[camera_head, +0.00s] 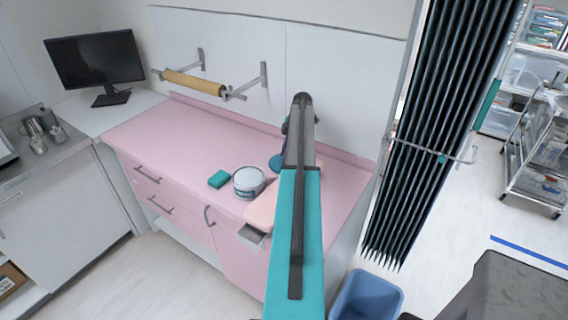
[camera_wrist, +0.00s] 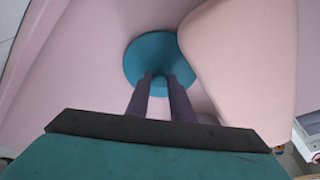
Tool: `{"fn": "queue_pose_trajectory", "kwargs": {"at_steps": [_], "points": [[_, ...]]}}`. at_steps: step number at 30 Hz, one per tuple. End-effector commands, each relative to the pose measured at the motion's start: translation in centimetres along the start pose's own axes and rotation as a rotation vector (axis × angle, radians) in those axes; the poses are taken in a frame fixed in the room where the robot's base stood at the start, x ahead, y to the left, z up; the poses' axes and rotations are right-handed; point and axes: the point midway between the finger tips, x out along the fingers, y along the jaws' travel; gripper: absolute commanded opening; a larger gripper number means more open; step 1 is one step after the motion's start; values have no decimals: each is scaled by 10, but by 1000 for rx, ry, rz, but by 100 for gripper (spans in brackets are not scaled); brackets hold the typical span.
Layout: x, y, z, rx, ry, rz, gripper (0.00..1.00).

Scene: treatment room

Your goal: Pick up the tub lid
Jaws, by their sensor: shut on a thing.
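The tub lid (camera_wrist: 150,55) is a round teal disc with a small knob at its middle. In the wrist view my gripper (camera_wrist: 160,82) is shut on the knob, a dark finger on each side of it. In the head view part of the lid (camera_head: 275,164) shows as a blue patch on the left of my arm; the arm hides the rest and the fingers. I cannot tell whether the lid touches the pink counter. The white tub (camera_head: 248,182) stands on the counter to the left of the lid.
A teal block (camera_head: 218,179) lies left of the tub on the pink counter (camera_head: 180,135). A rounded pale pink pad (camera_wrist: 240,60) is close to the lid's right side in the wrist view. A paper roll (camera_head: 195,83) hangs on the wall. The counter's left part is clear.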

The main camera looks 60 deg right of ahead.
Motion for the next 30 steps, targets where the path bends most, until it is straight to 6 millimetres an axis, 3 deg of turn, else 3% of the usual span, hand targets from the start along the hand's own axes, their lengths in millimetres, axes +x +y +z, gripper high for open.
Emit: {"fn": "queue_pose_trajectory", "kwargs": {"at_steps": [14, 30], "points": [[-6, 7, -13, -3, 0, 0, 0], [-31, 51, -100, -3, 0, 1, 0]]}}
